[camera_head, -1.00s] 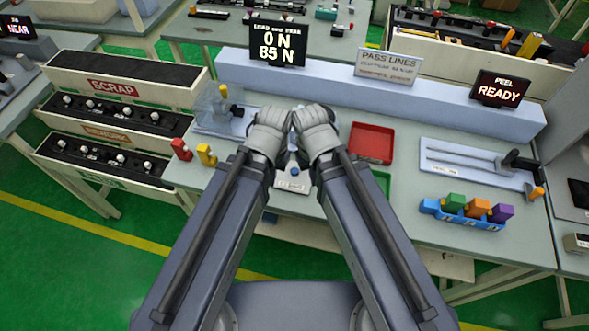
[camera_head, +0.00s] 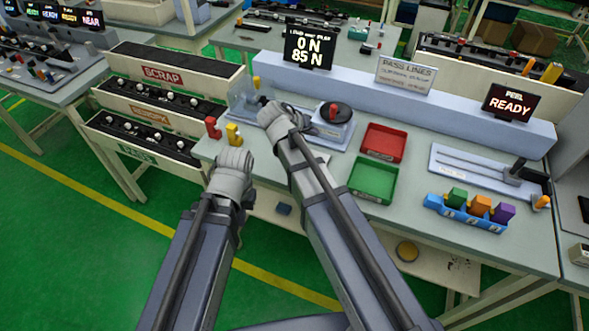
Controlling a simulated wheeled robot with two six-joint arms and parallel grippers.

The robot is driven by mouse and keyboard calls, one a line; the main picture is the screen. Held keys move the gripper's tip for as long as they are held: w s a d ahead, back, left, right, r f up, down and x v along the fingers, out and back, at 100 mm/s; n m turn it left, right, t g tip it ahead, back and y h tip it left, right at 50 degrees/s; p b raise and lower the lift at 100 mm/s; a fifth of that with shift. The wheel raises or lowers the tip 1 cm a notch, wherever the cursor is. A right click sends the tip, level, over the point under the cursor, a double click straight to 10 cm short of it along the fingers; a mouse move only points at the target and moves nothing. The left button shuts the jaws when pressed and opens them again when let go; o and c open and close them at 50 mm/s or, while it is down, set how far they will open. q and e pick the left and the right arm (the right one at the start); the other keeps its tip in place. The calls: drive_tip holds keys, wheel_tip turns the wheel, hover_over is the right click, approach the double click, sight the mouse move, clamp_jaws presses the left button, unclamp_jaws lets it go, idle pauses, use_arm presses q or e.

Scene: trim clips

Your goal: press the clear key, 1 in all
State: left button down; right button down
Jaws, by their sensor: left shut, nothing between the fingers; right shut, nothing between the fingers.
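I cannot make out a key marked clear; the small lettering is unreadable. A pale unit (camera_head: 321,158) shows only as a sliver beside my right forearm, which hides the rest. My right gripper (camera_head: 267,103) is shut and empty, over the left end of the grey fixture (camera_head: 345,138) with a round black top and red knob (camera_head: 333,113). My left gripper (camera_head: 236,155) is shut and empty, low near the bench's front edge, just below a yellow clip (camera_head: 233,135). The load display (camera_head: 308,45) reads 0 N and 85 N.
A red tray (camera_head: 383,142) and a green tray (camera_head: 374,181) lie right of my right arm. A blue rack (camera_head: 467,212) holds coloured blocks farther right. A red clip (camera_head: 212,128) stands near the left bench edge, beside the scrap bins (camera_head: 163,75). The peel display (camera_head: 510,103) reads READY.

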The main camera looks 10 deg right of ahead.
use_arm(q)
drive_tip(key=shift+s+a, duration=0.3)
use_arm(e)
drive_tip(key=shift+w+a+r, duration=0.1)
drive_tip(key=shift+w+a, duration=0.15)
use_arm(q)
drive_tip(key=shift+f, duration=0.2)
use_arm(e)
drive_tip(key=shift+f, duration=0.2)
